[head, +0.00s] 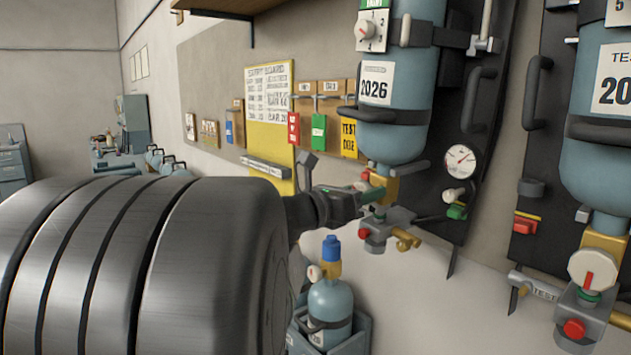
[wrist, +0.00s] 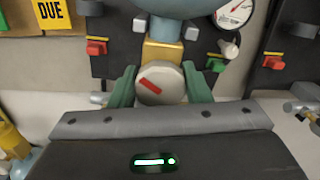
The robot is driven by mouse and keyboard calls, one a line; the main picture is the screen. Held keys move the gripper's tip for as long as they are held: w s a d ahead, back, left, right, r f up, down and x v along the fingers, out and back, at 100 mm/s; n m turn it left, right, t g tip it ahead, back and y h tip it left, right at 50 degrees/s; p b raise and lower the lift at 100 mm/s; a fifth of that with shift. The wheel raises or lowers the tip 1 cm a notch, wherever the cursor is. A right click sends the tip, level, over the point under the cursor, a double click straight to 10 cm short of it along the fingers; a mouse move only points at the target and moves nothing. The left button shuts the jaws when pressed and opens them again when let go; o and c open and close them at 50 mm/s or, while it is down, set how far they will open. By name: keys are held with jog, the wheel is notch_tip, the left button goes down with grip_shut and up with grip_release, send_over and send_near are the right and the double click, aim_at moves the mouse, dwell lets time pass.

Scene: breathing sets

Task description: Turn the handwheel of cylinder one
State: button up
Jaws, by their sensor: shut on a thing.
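The left blue cylinder (head: 401,85) hangs upright on a dark backboard, with a 2026 label on its front. Its brass valve neck (wrist: 163,52) is below the bottle. In the wrist view the pale round handwheel (wrist: 160,88) faces me, its red bar tilted down to the right. My gripper (wrist: 158,74) has one green finger on each side of the handwheel and is shut on it. In the head view my gripper (head: 368,193) reaches the valve from the left, and its fingers mostly hide the handwheel.
A second blue cylinder (head: 600,130) with its own pale handwheel (head: 592,268) hangs at the right. A round gauge (head: 460,161) sits beside the left cylinder. A small blue bottle (head: 330,302) stands in a crate below my gripper. My arm covers the lower left.

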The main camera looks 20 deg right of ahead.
jog(key=n+p, duration=0.3)
jog(key=shift+r+n, duration=0.1)
jog(key=shift+n, duration=0.3)
jog(key=n+p, duration=0.3)
jog(key=shift+n, duration=0.3)
jog(key=n+p, duration=0.6)
jog(key=shift+w+n+y+p, duration=0.1)
jog(key=shift+n+y+p, duration=0.2)
jog(key=n+p, duration=0.3)
jog(key=n, duration=0.1)
jog(key=shift+f, duration=0.2)
jog(key=n+p, duration=0.1)
jog(key=n, duration=0.5)
jog(key=shift+f, duration=0.15)
jog(key=shift+n, duration=0.3)
jog(key=o, duration=1)
